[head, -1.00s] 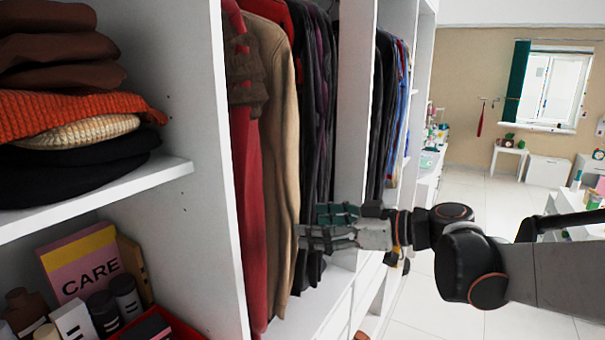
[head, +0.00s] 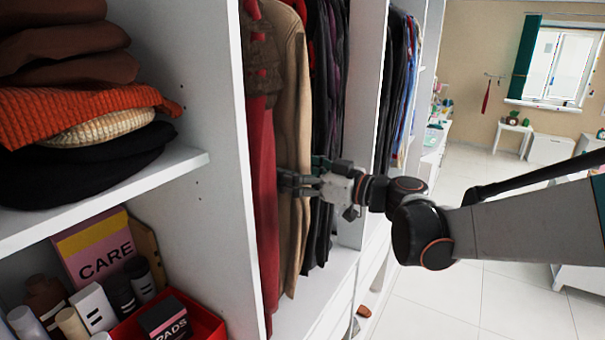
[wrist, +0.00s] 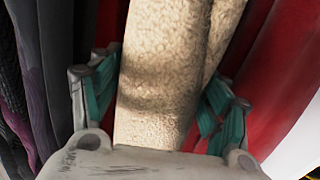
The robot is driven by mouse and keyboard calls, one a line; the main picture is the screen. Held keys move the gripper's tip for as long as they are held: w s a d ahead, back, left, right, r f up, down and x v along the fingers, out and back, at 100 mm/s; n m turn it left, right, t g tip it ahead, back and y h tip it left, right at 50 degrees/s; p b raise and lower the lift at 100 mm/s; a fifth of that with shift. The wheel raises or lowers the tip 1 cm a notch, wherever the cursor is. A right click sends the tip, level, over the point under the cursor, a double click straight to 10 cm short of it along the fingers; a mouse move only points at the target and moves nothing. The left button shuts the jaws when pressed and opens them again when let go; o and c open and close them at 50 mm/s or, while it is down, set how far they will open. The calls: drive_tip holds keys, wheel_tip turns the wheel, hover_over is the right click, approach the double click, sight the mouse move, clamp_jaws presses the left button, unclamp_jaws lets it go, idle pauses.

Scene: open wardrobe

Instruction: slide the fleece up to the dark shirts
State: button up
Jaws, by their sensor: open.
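The fleece (head: 292,120), a fuzzy tan garment, hangs in the wardrobe between a red garment on its left and the dark shirts (head: 324,110) on its right. In the head view my gripper (head: 287,183) is at the fleece's front edge, about midway down. In the wrist view the fleece (wrist: 160,75) fills the gap between the open teal-padded fingers (wrist: 158,95), one finger on each side of it. The dark shirts (wrist: 55,60) are at left there. I cannot tell whether the fingers touch the fleece. The hangers are out of view.
A red garment (head: 264,190) with a brown knit piece hangs against the white left divider (head: 222,160). Another divider (head: 364,110) stands right of the dark shirts. Shelves at left hold folded clothes and a red box (head: 185,312). Open floor (head: 480,310) lies at right.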

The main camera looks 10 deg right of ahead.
drive_tip(key=shift+x, duration=1.4)
drive_tip(key=c, duration=1.3)
drive_tip(key=shift+c, duration=0.2)
drive_tip(key=shift+w+d, duration=0.1)
drive_tip(key=shift+d, duration=0.05)
drive_tip(key=shift+w+d, duration=0.3)
drive_tip(key=shift+w, duration=0.1)
drive_tip(key=o, duration=1.5)
drive_tip(key=shift+o, duration=0.6)
drive_tip(key=shift+s+a, duration=0.1)
drive_tip(key=shift+a, duration=0.15)
